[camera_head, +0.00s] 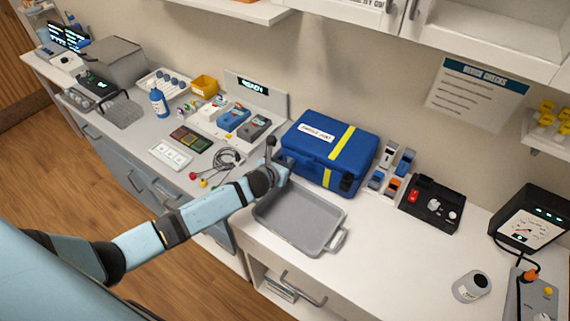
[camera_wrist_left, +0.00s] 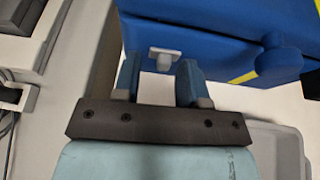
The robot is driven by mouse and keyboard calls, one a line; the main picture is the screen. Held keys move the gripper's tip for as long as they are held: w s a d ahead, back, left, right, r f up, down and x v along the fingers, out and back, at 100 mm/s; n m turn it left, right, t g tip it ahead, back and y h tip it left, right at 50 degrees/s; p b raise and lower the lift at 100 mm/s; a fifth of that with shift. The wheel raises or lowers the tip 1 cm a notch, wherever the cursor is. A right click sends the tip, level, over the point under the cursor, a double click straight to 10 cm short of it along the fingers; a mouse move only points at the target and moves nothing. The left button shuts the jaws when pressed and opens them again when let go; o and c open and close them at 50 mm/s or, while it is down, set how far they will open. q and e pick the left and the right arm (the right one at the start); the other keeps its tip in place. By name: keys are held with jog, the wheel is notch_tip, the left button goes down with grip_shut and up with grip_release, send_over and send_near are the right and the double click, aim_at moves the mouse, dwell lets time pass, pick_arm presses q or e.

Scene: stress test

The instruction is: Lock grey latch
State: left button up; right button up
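The blue case (camera_head: 306,150) with yellow stripes and a white label stands closed on the counter. In the left wrist view, its side (camera_wrist_left: 200,35) fills the top, and a small light grey latch (camera_wrist_left: 165,57) shows on it. My left gripper (camera_head: 283,168) is at the case's left front edge. In the left wrist view the gripper (camera_wrist_left: 158,85) is open, with its two fingers apart and the latch just beyond the gap between them. No contact is clear. In the head view the latch is not distinguishable near the gripper. My right gripper is not in view.
A grey tray (camera_head: 300,222) lies in front of the case, below my left gripper. Coiled cables (camera_head: 226,160) lie left of it. A rack with blue, white and orange items (camera_head: 376,181) and a black box (camera_head: 432,204) stand right of the case. The counter right of the tray is largely clear.

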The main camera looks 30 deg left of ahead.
pick_arm(q)
jog(key=shift+s+r, duration=0.2)
jog(key=shift+s, duration=0.35)
jog(key=b+v, duration=0.1)
jog(key=v, duration=1.1)
jog(key=shift+s, duration=0.35)
jog(key=shift+r, duration=0.1)
